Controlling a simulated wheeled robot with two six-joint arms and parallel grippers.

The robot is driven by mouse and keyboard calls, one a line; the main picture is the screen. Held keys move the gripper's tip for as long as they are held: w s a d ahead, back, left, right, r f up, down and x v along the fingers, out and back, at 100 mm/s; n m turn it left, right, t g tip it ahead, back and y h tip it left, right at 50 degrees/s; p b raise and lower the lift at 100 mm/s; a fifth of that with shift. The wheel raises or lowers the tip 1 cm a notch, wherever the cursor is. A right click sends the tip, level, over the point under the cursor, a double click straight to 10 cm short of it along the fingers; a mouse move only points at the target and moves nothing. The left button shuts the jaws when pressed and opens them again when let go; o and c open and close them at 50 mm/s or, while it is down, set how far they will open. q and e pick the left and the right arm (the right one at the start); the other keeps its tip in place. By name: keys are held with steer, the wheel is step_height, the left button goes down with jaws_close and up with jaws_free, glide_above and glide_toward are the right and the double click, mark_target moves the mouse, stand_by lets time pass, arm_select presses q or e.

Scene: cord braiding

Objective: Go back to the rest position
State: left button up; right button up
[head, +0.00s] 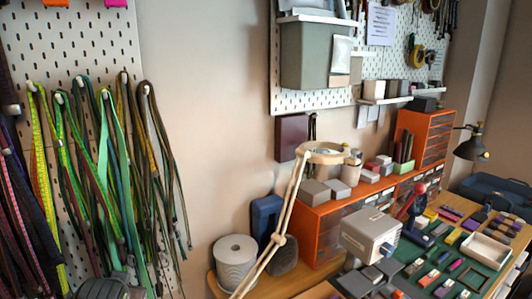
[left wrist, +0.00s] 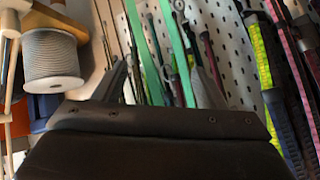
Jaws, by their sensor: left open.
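My left gripper (left wrist: 162,84) shows in the left wrist view with its two dark fingers spread apart and nothing visible between them. It points toward the pegboard, and green and dark cords (left wrist: 180,55) hang beyond the fingers. In the head view a dark grey part of what looks like my left arm (head: 108,289) shows at the bottom left edge, in front of the hanging cords (head: 108,165). My right gripper is not in view.
A white pegboard (head: 75,35) holds several cords on the left. A spool (head: 236,262) stands near a wooden lamp arm (head: 280,240). An orange drawer unit (head: 318,232), a grey machine (head: 368,234) and a green mat (head: 440,262) crowded with small blocks fill the right.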

arm_select(q)
steer(key=s+d+f+g+h, duration=0.1)
steer(key=s+f+g, duration=0.1)
steer(key=s+f, duration=0.6)
steer(key=s+f+g, duration=0.1)
steer(key=s+f, duration=0.2)
steer(key=s, duration=0.9)
steer(key=s+d+f+g+h, duration=0.1)
steer(key=s+f+g, duration=0.1)
steer(key=s+f, duration=0.6)
steer(key=s+a+f+g, duration=0.1)
steer(key=s+f, duration=0.1)
steer(key=f, duration=1)
steer(key=s+a+f, duration=0.1)
steer(key=f, duration=1.1)
steer(key=s+d+f+g+h, duration=0.1)
steer(key=s+f, duration=1.3)
steer(key=shift+s+d+f+n+g, duration=0.15)
steer(key=shift+s+f+n+g, duration=0.15)
steer(key=shift+s+f+n, duration=0.1)
